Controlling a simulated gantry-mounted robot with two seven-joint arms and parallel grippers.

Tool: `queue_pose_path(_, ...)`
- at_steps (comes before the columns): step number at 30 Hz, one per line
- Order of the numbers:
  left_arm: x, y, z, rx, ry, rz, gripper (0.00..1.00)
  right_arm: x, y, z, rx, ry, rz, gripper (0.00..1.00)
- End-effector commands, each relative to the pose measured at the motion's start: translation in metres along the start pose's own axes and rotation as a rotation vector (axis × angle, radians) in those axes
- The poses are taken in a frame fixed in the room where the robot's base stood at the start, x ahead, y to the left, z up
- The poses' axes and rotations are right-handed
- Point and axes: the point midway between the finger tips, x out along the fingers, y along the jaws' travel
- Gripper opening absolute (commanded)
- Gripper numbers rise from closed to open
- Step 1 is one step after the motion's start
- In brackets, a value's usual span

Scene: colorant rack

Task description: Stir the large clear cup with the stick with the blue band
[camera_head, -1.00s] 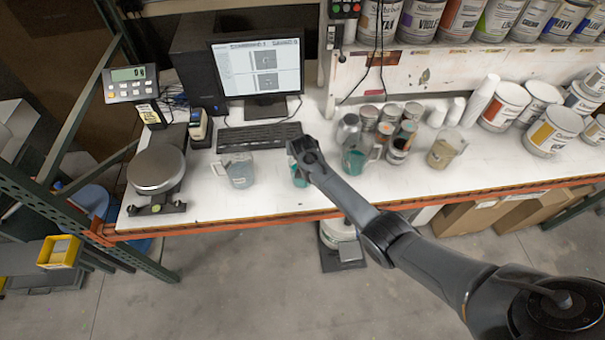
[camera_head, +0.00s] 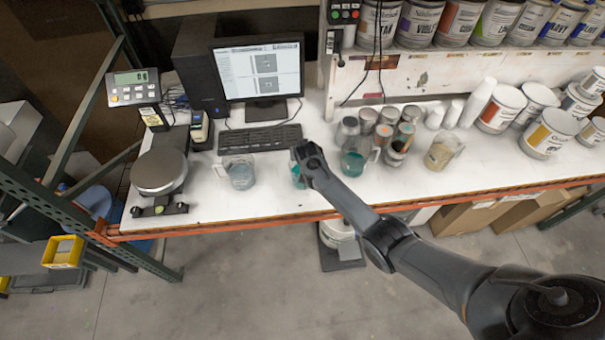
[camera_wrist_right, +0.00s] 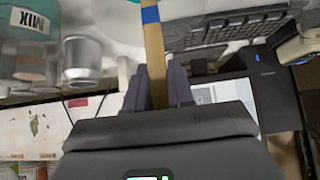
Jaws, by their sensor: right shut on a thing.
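My right gripper (camera_wrist_right: 158,78) is shut on a flat wooden stick (camera_wrist_right: 154,48) with a blue band (camera_wrist_right: 150,15). In the head view my right wrist is over the table, and its fingers and the stick are hidden. A clear cup (camera_head: 240,174) with grey-blue contents stands to its left. A teal-filled cup (camera_head: 297,177) is mostly hidden behind the wrist. Another clear cup with teal contents (camera_head: 352,163) stands to the right, and one with tan contents (camera_head: 443,152) farther right. I cannot tell which is the large one. My left gripper is not in view.
A scale (camera_head: 158,172) stands at the left, with a keyboard (camera_head: 260,137) and monitor (camera_head: 258,68) behind the cups. Several small cans (camera_head: 368,118) are grouped behind the teal cup. Large paint cans (camera_head: 548,132) stand at the right. The table's front right is clear.

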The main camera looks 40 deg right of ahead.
Motion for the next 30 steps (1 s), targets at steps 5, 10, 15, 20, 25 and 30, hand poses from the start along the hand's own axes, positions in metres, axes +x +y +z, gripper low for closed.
queue_pose_path(5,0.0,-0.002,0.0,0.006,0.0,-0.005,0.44,0.0,0.0,0.0,0.0,0.0,0.0,0.0)
queue_pose_path(10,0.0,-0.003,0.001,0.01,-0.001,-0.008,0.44,0.0,0.0,0.0,0.0,0.0,0.0,0.0)
queue_pose_path(15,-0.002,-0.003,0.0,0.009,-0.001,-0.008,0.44,-0.002,0.0,-0.001,0.0,0.0,0.0,0.0)
queue_pose_path(20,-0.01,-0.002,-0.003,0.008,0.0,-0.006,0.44,-0.009,0.0,-0.008,0.0,0.0,0.0,0.0)
queue_pose_path(25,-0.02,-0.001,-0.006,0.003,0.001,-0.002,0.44,-0.02,0.0,-0.017,0.0,-0.001,0.001,0.0)
queue_pose_path(30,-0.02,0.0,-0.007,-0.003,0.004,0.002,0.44,-0.027,0.0,-0.024,0.001,0.001,0.0,0.0)
